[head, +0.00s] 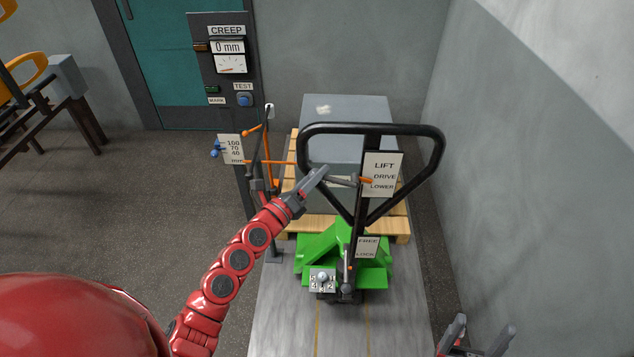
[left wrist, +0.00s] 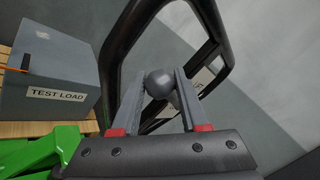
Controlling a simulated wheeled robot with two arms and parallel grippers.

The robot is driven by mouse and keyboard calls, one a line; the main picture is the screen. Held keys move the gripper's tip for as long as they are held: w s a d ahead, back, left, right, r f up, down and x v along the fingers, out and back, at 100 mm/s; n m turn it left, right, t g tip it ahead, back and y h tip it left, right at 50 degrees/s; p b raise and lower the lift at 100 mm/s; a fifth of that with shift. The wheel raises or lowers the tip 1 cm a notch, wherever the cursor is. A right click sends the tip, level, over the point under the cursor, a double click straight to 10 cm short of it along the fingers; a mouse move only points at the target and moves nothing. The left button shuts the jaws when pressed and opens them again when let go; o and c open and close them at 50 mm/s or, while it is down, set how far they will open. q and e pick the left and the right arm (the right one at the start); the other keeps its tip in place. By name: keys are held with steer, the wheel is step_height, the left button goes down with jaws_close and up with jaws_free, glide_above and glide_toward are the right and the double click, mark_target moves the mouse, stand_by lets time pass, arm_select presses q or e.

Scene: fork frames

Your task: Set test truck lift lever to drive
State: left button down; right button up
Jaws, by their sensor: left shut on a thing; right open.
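The green test truck (head: 345,245) stands with its black loop handle (head: 437,160) upright. A white plate (head: 384,160) on the handle reads LIFT, DRIVE, LOWER from top to bottom. The lift lever (head: 345,181) sticks out left of the plate. Its orange pointer (head: 366,181) lies at about the DRIVE and LOWER lines; I cannot tell exactly which. My left gripper (head: 318,177) is at the lever's outer end. In the left wrist view its fingers are closed around the grey ball knob (left wrist: 160,84). My right gripper (head: 482,338) is open and empty at the bottom right.
A grey test load (head: 345,112) sits on a wooden pallet (head: 402,222) behind the handle. An orange-armed stand (head: 268,165) is left of the truck. A FREE/LOCK plate (head: 367,248) is lower on the handle. A grey wall (head: 540,150) bounds the right side.

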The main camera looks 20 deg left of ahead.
arm_select(q)
steer(key=f+n+b, duration=0.1)
steer(key=b, duration=0.1)
steer(key=f+n+t+b, duration=0.1)
steer(key=b, duration=0.2)
steer(key=f+n+b, duration=0.1)
steer(key=b, duration=0.1)
steer(key=shift+s+a+f+t, duration=0.15)
steer(key=shift+a+t, duration=0.1)
steer(key=shift+t, duration=0.15)
steer(key=shift+c, duration=2.1)
jaws_free()
